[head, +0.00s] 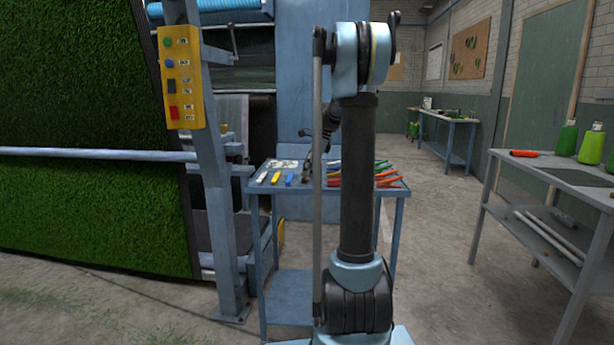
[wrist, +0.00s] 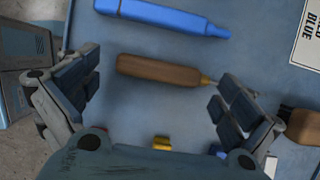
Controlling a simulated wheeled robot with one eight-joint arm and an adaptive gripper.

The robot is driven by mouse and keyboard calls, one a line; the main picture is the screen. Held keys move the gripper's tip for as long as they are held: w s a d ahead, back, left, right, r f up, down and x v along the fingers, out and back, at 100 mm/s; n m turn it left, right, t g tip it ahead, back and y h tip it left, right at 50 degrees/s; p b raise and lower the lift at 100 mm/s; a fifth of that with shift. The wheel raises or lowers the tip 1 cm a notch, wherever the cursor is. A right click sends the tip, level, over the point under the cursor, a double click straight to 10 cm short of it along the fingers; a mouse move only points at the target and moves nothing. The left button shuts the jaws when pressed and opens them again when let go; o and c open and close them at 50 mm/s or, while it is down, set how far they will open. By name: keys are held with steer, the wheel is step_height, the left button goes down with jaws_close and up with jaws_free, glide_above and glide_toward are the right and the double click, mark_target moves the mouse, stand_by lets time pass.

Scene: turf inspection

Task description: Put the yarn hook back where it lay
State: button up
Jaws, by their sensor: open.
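In the wrist view a tool with a brown handle and a thin brass-coloured tip (wrist: 158,70) lies on the blue table top; it may be the yarn hook, but I cannot tell its tip's shape. My gripper (wrist: 155,92) is open above the table, its fingers to either side of this tool, with nothing held between them. In the head view my gripper (head: 309,167) hangs low over the blue tool table (head: 290,163), partly hidden by my arm. A second brown handle (wrist: 302,126) shows at the right edge of the wrist view, partly cut off.
A blue tool (wrist: 165,14) lies above the brown handle, and a yellow piece (wrist: 161,143) shows below it. A card reading BLUE (wrist: 309,38) is at the upper right. Orange-handled tools (head: 388,182) crowd the table's right side. The turf machine's post (head: 212,190) stands close left.

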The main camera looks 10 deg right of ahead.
steer(key=v, duration=1.1)
steer(key=s+a+f+n+h, duration=0.1)
steer(key=s+a+f+n, duration=0.15)
steer(key=s, duration=0.55)
steer(key=s+a+f+n, duration=0.1)
steer(key=s+f+n, duration=0.25)
steer(key=s, duration=0.45)
steer(key=s+a+f+n+h, duration=0.15)
steer(key=s+n, duration=0.25)
steer(key=s, duration=0.4)
steer(key=s+f+n+t+h, duration=0.1)
steer(key=s+f+n, duration=1)
steer(key=s+f, duration=0.7)
steer(key=shift+s+d+f+h, duration=0.35)
steer(key=shift+s+d, duration=0.15)
steer(key=shift+s, duration=0.15)
steer(key=shift+w+f, duration=0.2)
steer(key=shift+w, duration=0.25)
